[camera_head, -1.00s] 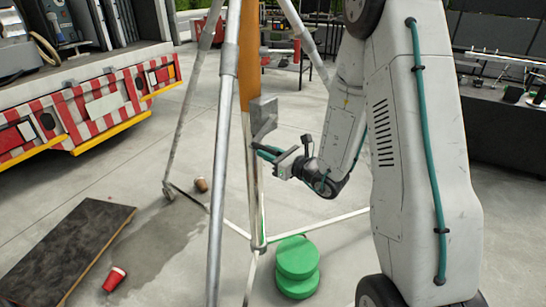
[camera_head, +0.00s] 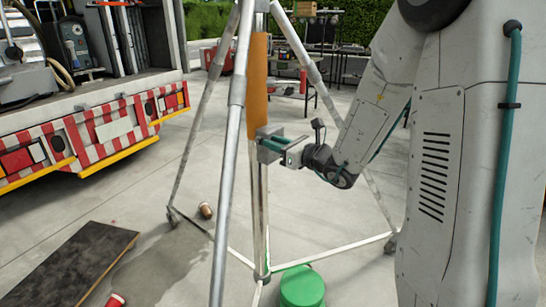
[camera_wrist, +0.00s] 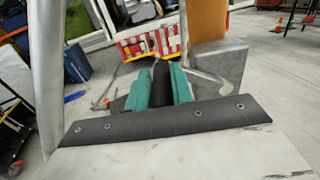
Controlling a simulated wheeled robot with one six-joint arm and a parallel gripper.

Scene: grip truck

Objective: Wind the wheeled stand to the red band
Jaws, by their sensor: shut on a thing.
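The wheeled stand is a metal tripod with a front leg (camera_head: 231,120), a centre column (camera_head: 260,215) and an orange sleeve (camera_head: 258,80) high on the column. A grey winch box (camera_head: 267,134) sits just below the sleeve; it also shows in the wrist view (camera_wrist: 222,68). My gripper (camera_head: 283,146) is at this box, on its right. In the wrist view its teal fingers (camera_wrist: 161,86) are shut on a black crank grip (camera_wrist: 161,80). A bent metal rod (camera_wrist: 203,74) shows beside the box. I make out no red band on the column.
A dark board (camera_head: 75,265), a red cup (camera_head: 116,300) and a brown cup (camera_head: 206,210) lie on the floor to the left. A truck with a red-and-white striped rear (camera_head: 95,132) stands behind left. A table stands behind.

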